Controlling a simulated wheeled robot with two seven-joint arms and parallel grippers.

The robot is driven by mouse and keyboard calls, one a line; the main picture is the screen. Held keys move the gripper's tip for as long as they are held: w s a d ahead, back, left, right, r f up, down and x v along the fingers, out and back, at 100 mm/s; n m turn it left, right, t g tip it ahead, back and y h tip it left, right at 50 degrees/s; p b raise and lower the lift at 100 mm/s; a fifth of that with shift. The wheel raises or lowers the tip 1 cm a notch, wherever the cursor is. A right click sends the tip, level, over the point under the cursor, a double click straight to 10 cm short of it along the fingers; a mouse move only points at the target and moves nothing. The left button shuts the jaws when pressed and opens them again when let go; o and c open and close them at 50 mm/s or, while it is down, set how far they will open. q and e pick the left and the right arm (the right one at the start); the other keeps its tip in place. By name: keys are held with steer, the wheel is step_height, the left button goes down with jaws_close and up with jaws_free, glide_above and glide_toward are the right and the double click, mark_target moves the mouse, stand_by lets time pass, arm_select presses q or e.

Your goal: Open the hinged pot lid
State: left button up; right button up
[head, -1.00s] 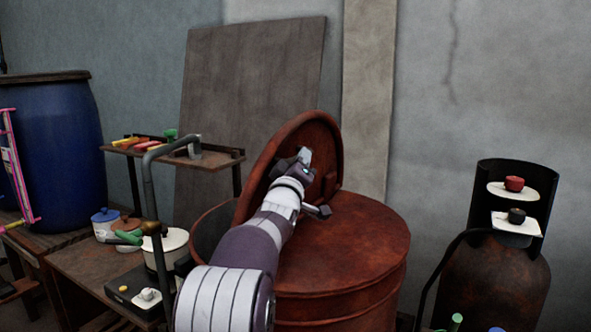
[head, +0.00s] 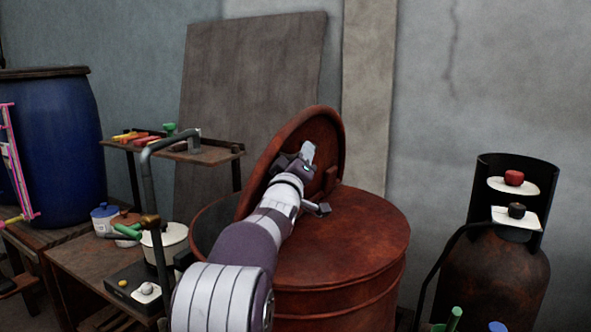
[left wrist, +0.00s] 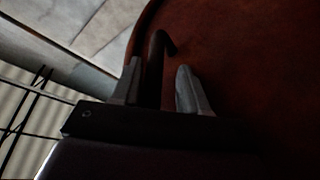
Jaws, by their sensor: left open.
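The pot is a large rusty red-brown drum (head: 345,265). Its round hinged lid (head: 292,130) stands raised and steeply tilted, and part of the dark opening shows to its left. My left gripper (head: 300,158) is at the lid's face, with its arm crossing in front of the drum. In the left wrist view the two fingers of my left gripper (left wrist: 160,88) are apart. A dark hooked bar, apparently the handle (left wrist: 156,65), shows between them; contact cannot be told. The lid's rusty face (left wrist: 250,70) fills the right side there. My right gripper is not in view.
A workbench with a white pot (head: 172,245) and a bent pipe (head: 150,185) stands left of the drum. A small shelf (head: 215,156) and a blue barrel (head: 55,150) are behind it. A dark cylinder stand (head: 500,275) is at the right. A board leans on the wall.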

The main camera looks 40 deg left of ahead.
arm_select(q)
steer(key=b+v, duration=0.2)
steer(key=v, duration=1)
